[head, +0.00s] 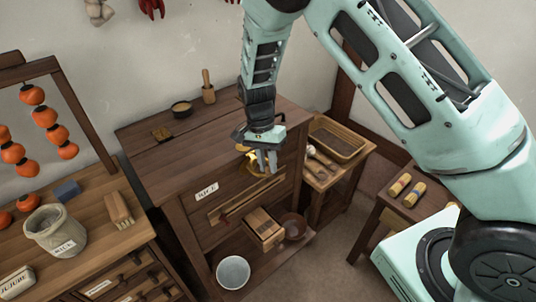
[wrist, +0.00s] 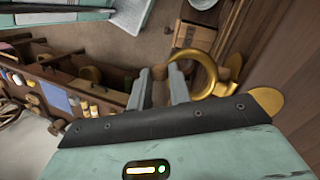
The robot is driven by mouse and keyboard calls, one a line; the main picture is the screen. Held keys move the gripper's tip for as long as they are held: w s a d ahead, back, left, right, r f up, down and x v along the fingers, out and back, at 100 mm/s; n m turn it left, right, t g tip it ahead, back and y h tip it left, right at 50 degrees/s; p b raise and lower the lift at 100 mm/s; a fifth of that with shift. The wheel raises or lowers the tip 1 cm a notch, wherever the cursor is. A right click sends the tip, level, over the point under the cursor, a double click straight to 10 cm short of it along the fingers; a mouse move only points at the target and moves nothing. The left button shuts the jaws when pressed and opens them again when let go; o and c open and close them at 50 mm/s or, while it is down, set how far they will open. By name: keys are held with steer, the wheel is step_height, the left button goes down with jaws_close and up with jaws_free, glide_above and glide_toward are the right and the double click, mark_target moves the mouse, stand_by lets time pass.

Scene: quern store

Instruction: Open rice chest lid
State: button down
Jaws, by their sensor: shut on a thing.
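The rice chest (head: 180,205) is a dark wooden cabinet with a white label reading RICE (head: 207,190) on its front. Its flat top with the lid (head: 190,165) lies level and closed. A round brass plate and ring sit at the upper front of the chest, partly hidden by my gripper (head: 266,160). In the wrist view the thick brass ring (wrist: 212,84) shows at the right finger, and my gripper (wrist: 160,75) is shut on the ring's near side. Exactly how the fingers meet it is partly hidden.
An open shelf below holds a white bucket (head: 233,272), a wooden box (head: 263,229) and a brown bowl (head: 293,225). A side table with a tray (head: 337,138) stands close on the right.

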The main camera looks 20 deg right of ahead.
steer(key=shift+w+r+g+h+p, duration=0.15)
steer(key=shift+r+g+p, duration=0.2)
steer(key=shift+g, duration=0.2)
steer(key=shift+w+r+g+h+p, duration=0.15)
steer(key=shift+r+g+p, duration=0.15)
steer(key=shift+g, duration=0.25)
steer(key=shift+w+a+r, duration=0.15)
steer(key=shift+r, duration=0.2)
steer(key=shift+w+r, duration=0.25)
steer(key=c, duration=1.6)
jaws_free()
steer(key=b+v, duration=0.4)
steer(key=v, duration=1.3)
steer(key=shift+a+r+b, duration=0.1)
steer(key=shift+b, duration=0.25)
